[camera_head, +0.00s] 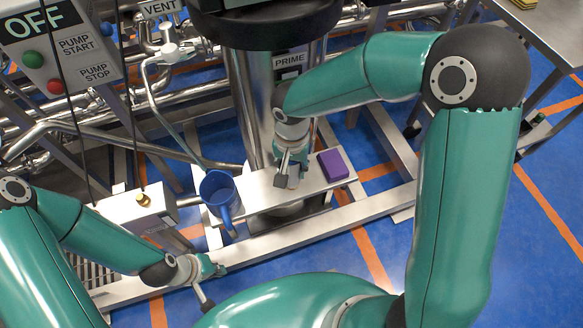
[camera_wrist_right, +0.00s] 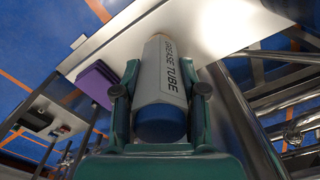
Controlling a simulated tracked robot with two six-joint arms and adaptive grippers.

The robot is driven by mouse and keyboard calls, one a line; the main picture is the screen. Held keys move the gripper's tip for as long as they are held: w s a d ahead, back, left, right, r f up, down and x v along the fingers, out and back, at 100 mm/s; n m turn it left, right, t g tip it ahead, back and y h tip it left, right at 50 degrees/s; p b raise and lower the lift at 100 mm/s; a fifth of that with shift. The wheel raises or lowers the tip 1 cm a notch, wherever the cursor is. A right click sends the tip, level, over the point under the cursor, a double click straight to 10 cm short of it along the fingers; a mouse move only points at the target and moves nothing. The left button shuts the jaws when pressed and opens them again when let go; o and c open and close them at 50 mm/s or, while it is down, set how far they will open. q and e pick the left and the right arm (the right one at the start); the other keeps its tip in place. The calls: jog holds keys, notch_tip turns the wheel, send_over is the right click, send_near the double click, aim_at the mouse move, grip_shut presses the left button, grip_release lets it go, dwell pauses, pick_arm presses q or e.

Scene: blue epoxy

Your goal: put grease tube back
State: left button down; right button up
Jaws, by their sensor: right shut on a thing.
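The grease tube (camera_wrist_right: 162,75) is a light grey tube with a dark "GREASE TUBE" label and a blue end facing my right wrist camera. My right gripper (camera_wrist_right: 160,88) is shut on it, one finger on each side. In the head view my right gripper (camera_head: 289,178) is over the metal shelf (camera_head: 262,194), and the tube is mostly hidden there. The far end of the tube is close to the shelf; I cannot tell whether it touches. My left gripper (camera_head: 207,283) is low at the left, away from the shelf; its jaw opening is unclear.
A blue mug (camera_head: 218,193) stands at the shelf's left end. A steel column (camera_head: 250,105) rises behind the shelf. A control box (camera_head: 60,50) and pipes (camera_head: 110,133) fill the left.

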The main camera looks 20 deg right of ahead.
jog(key=shift+f, duration=0.1)
jog(key=o, duration=1.1)
jog(key=shift+o, duration=0.2)
jog(key=shift+r, duration=0.3)
notch_tip(320, 180, up, 12)
jog(key=shift+f+p, duration=0.1)
jog(key=shift+p, duration=0.8)
